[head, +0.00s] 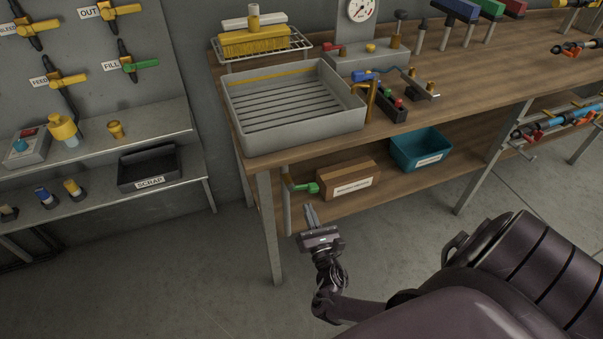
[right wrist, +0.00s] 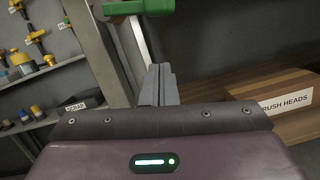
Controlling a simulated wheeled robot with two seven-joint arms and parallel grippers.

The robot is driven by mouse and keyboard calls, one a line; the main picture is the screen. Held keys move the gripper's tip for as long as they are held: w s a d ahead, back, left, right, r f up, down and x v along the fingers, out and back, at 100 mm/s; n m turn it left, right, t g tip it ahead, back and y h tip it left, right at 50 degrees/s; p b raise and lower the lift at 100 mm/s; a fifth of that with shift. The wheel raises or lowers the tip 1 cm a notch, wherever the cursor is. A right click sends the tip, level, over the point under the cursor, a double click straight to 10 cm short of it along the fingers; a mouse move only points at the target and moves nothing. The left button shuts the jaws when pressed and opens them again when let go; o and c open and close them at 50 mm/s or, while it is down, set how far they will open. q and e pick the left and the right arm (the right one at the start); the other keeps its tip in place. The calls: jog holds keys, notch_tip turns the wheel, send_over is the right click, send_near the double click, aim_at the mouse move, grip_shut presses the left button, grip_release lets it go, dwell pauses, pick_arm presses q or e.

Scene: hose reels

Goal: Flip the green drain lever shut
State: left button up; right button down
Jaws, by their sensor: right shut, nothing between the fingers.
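The green drain lever (head: 306,188) is on the grey drain pipe (head: 287,203) under the sink tray, beside the workbench's front left leg. In the right wrist view the green lever (right wrist: 139,6) is at the top edge, partly cut off. My right gripper (head: 311,212) is shut and empty, just below the lever in the head view. My left gripper is not in view.
A wooden box (head: 348,180) and a teal bin (head: 420,150) stand on the lower shelf right of the lever. The grey sink tray (head: 350,120) sits above. The bench leg (head: 268,230) is close on the left. The floor in front is clear.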

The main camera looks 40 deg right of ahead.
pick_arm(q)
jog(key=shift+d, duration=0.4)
pick_arm(e)
jog(key=v, duration=0.9)
jog(key=shift+s, duration=0.3)
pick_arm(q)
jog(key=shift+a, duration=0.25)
